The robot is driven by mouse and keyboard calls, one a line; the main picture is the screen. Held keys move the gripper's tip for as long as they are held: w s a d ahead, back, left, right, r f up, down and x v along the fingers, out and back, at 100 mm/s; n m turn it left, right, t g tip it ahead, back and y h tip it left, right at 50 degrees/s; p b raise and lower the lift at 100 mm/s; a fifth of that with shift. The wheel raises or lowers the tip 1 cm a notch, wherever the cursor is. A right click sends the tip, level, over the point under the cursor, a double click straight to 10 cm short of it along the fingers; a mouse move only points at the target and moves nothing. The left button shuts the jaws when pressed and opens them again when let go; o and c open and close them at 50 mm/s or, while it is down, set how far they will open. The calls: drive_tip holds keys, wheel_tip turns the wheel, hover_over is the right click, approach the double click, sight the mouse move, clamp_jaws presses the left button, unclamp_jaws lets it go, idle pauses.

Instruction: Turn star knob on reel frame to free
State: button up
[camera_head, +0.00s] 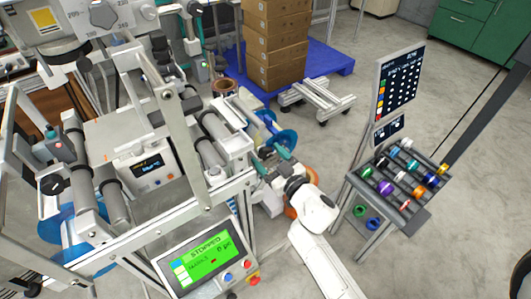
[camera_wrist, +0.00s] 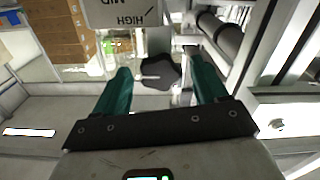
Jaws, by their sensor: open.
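The dark star knob (camera_wrist: 160,73), with a pale pointer bar on its left side, shows in the wrist view between the green fingers of my gripper (camera_wrist: 158,62). The fingers are open, with a gap visible on each side of the knob. How deep they reach around it I cannot tell. A grey label plate (camera_wrist: 118,12) above the knob reads MID and HIGH upside down; no FREE mark is in view. In the head view my gripper (camera_head: 270,154) is at the right side of the reel frame (camera_head: 236,142), near a blue reel (camera_head: 284,140); the knob is not clearly visible there.
A green control screen (camera_head: 200,256) reads STOPPED, with buttons below it. A rack of coloured rolls (camera_head: 400,178) stands right of my arm. Cardboard boxes (camera_head: 277,45) stand on a blue pallet behind. Dark rollers (camera_wrist: 222,37) lie close right of the fingers.

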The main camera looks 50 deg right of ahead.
drive_tip(key=v, duration=0.8)
drive_tip(key=shift+s, duration=0.35)
drive_tip(key=shift+r, duration=0.1)
